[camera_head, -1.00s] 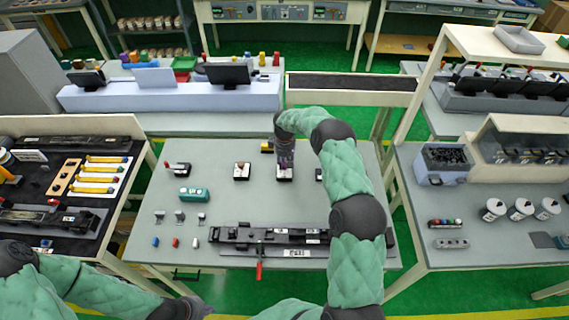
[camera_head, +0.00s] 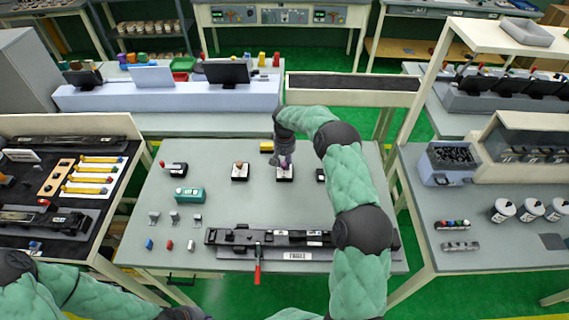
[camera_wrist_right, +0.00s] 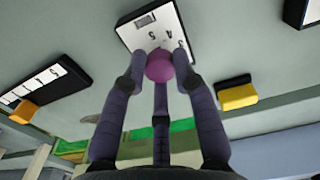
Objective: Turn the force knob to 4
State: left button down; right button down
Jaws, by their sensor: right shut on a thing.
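The force knob is a round purple knob (camera_wrist_right: 159,66) on a white number plate (camera_wrist_right: 150,30) set on a small dark box. In the head view, that box (camera_head: 285,178) sits on the grey table, right of a similar one. In the right wrist view, my right gripper's fingers (camera_wrist_right: 158,62) are shut around the knob. Some printed digits show beside the knob, but its pointer and setting cannot be read. My left gripper (camera_head: 186,313) shows only partly at the bottom edge.
A dark box with a scale and orange slider (camera_wrist_right: 45,92) and a yellow block (camera_wrist_right: 237,93) are nearby. A teal box (camera_head: 190,195), several small clips and a long black fixture (camera_head: 270,237) with a red-handled tool share the table.

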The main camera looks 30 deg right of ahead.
aim_at(285, 164)
jog(key=shift+s+a+f, duration=0.1)
jog(key=shift+s+f, duration=0.1)
jog(key=shift+f, duration=0.05)
jog(key=c, duration=1)
grip_release()
jog(key=shift+r, duration=0.15)
jog(key=shift+w+r, duration=0.1)
jog(key=shift+w, duration=0.05)
jog(key=shift+r, duration=0.3)
notch_tip(285, 164, up, 11)
jog(key=shift+r, duration=0.1)
